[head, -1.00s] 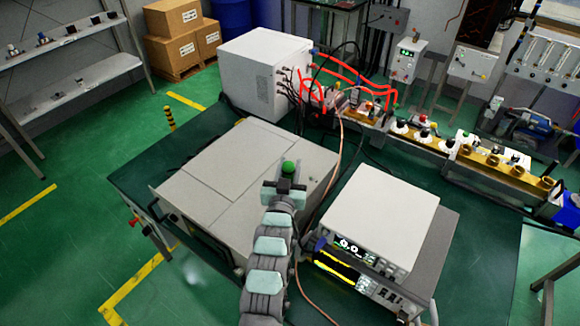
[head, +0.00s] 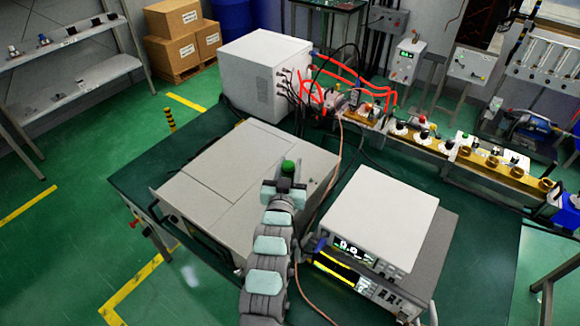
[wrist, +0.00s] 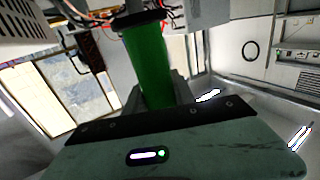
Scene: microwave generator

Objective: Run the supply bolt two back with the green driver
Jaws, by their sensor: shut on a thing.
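The green driver (head: 288,166) stands up from my gripper (head: 285,185), above the far part of a large flat grey cabinet (head: 215,180). The wrist view shows its green handle (wrist: 148,62) rising from between the jaws, with a dark collar at its far end. My gripper is shut on the driver. The driver's tip is not visible. A white box (head: 262,72) with dark posts and red and black leads on its right side stands at the back of the bench. I cannot tell which unit is the supply, and its bolts are too small to make out.
A white-topped instrument with a lit display (head: 380,215) stands right of my arm on the green bench (head: 490,225). A copper-coloured cable runs between it and the cabinet. A brass rail with fittings (head: 465,155) extends right. Red leads (head: 350,68) cross the back.

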